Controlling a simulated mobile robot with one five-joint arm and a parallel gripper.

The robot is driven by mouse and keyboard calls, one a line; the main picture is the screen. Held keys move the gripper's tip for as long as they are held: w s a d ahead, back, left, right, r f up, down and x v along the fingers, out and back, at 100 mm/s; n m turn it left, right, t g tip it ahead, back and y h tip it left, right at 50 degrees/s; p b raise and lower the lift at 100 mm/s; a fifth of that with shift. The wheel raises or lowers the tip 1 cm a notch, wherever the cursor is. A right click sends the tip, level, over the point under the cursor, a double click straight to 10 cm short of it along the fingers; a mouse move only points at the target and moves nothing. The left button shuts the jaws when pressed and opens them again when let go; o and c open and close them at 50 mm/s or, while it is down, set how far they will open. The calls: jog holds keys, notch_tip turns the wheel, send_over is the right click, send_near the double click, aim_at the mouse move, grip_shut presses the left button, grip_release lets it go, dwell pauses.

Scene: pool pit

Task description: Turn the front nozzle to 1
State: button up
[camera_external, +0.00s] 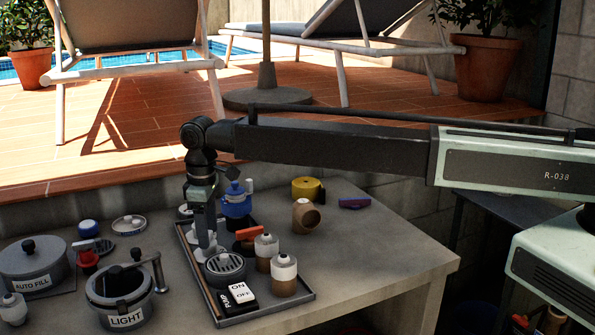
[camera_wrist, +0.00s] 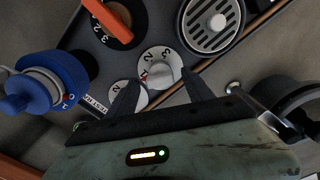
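Two small white numbered dials lie on the dark tray in the wrist view. One dial (camera_wrist: 160,66), with a pale raised knob in its middle, lies between my gripper's fingers. The other dial (camera_wrist: 122,92) is partly hidden behind the left finger. Of the two, the dial between the fingers is nearer the round grille; no label naming it the front nozzle is readable. My gripper (camera_wrist: 158,84) is open, one finger on each side of the knob, with gaps visible. In the external view my gripper (camera_external: 207,247) points down at the tray, left of the orange handle.
A round grille (camera_wrist: 210,20), an orange handle (camera_wrist: 107,20) over another numbered dial and a blue valve (camera_wrist: 45,85) are close by. The dark tray (camera_external: 290,304) also holds white-topped bottles (camera_external: 284,275) and the PUMP switch (camera_external: 238,295). The LIGHT pot (camera_external: 118,295) stands to the left.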

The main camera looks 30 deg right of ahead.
notch_tip(320, 180, up, 8)
jog(key=p, duration=0.8)
jog(key=shift+f, duration=0.15)
